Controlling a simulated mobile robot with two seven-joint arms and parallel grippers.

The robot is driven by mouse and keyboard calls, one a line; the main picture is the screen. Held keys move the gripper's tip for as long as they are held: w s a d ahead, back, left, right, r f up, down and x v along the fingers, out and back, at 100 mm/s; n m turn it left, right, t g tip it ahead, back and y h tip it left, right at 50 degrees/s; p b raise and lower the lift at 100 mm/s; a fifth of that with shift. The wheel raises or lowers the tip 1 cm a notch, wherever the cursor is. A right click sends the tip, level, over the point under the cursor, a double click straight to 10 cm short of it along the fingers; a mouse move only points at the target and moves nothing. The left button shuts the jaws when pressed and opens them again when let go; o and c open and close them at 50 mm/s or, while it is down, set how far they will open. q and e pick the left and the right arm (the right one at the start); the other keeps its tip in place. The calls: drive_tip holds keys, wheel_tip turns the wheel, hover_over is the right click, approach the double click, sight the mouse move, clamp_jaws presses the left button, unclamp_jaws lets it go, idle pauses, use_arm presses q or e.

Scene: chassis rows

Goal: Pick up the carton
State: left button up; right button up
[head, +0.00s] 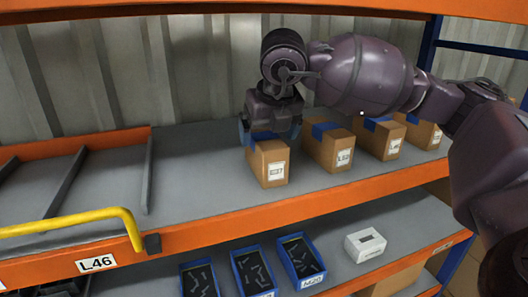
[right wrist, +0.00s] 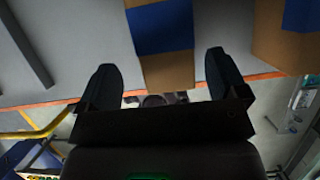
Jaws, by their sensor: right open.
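Several brown cartons with blue tape and white labels stand in a row on the upper shelf. The leftmost carton (head: 270,165) is right below my right gripper (head: 268,132), whose fingers hang at its top on either side. In the right wrist view this carton (right wrist: 165,70) lies between the two open fingers of the gripper (right wrist: 160,80), with a gap on both sides. The neighbouring carton (head: 328,150) stands to the right, apart from it; it also shows in the right wrist view (right wrist: 285,40). My left gripper is not in view.
The upper shelf (head: 195,185) is bare left of the leftmost carton, up to dark dividers (head: 65,182). A yellow rail (head: 75,220) crosses the front left. An orange beam (head: 220,228) edges the shelf. Blue bins (head: 252,272) and a white box (head: 365,244) are below.

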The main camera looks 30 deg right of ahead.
sight(269, 140)
drive_tip(key=x, duration=0.2)
drive_tip(key=p+x, duration=0.1)
drive_tip(key=x, duration=0.1)
drive_tip(key=shift+d, duration=0.4)
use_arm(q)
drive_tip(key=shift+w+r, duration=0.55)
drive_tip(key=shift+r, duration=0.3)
use_arm(e)
drive_tip(key=shift+w+f, duration=0.25)
drive_tip(key=shift+f, duration=0.2)
drive_tip(key=c, duration=1.3)
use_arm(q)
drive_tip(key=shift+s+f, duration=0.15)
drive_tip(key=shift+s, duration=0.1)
use_arm(e)
drive_tip(key=shift+o, duration=0.2)
drive_tip(key=shift+r, duration=0.1)
